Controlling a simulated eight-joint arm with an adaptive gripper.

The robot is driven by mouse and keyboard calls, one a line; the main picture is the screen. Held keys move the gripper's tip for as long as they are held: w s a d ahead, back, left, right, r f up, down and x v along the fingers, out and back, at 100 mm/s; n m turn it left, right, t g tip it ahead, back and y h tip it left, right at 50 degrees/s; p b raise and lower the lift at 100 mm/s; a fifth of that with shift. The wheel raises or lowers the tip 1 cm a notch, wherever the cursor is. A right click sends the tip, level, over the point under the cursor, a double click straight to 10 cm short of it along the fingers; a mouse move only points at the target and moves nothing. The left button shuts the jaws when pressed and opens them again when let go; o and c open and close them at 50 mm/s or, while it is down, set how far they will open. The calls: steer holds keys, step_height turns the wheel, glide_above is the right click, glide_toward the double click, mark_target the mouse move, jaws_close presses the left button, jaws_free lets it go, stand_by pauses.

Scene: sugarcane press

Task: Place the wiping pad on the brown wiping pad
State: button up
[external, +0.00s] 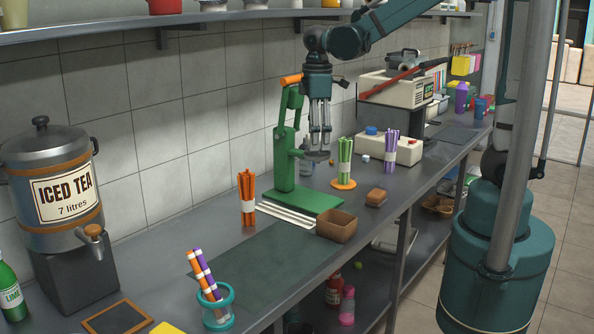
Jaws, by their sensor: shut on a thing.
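My gripper (319,150) points straight down above the counter, beside the green press. It is shut on a small, flat grey thing (316,157) at its fingertips; this looks like a pad, but it is too small to be sure. A brown block that looks like the brown wiping pad (377,196) lies on the counter near its front edge. It is to the right of and lower in the picture than my gripper, and clear of it. Its top is uncovered.
The green press (287,150) stands at left of my gripper. A bundle of green sticks (345,160) on an orange base stands between gripper and brown pad. An open brown box (337,226), purple sticks (391,150) and a white container (396,149) are nearby.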

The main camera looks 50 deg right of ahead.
steer(key=s+d+m, duration=0.3)
steer(key=d+m, duration=0.2)
steer(key=d, duration=0.9)
steer(key=m, duration=0.5)
glide_above(377, 193)
step_height(377, 193, down, 11)
steer(key=shift+w+d+f, duration=0.15)
steer(key=shift+f, duration=0.1)
steer(key=shift+f+b, duration=0.5)
steer(key=shift+f, duration=2.4)
steer(key=shift+f, duration=0.15)
steer(key=shift+f+b, duration=0.45)
steer(key=shift+f, duration=1.5)
steer(key=shift+f, duration=0.15)
